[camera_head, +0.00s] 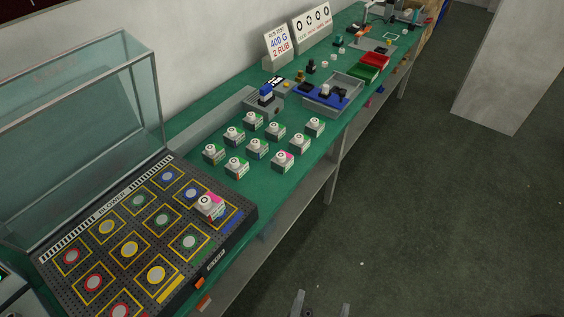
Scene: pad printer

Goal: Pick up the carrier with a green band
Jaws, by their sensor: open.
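Several small pale block-shaped carriers with a dark-ringed round top stand in rough rows on the green bench top. The front-left carriers (236,168) (213,155) seem to show green on their sides. The back carrier (253,122) also looks greenish. The bands are too small to tell which carrier is the green-banded one. One carrier (282,161) shows pink. Another carrier (210,207), with pinkish-red on it, sits on the perforated board. My gripper (322,308) shows only its two fingertips at the bottom edge, apart and empty, over the floor and away from the carriers.
The perforated blower board (215,262) has coloured squares and a raised glass hood (80,110) behind it. A grey fixture with a blue-topped part (265,93), a blue tray (318,98) and a red bin (374,61) stand farther along the bench. Floor to the right is clear.

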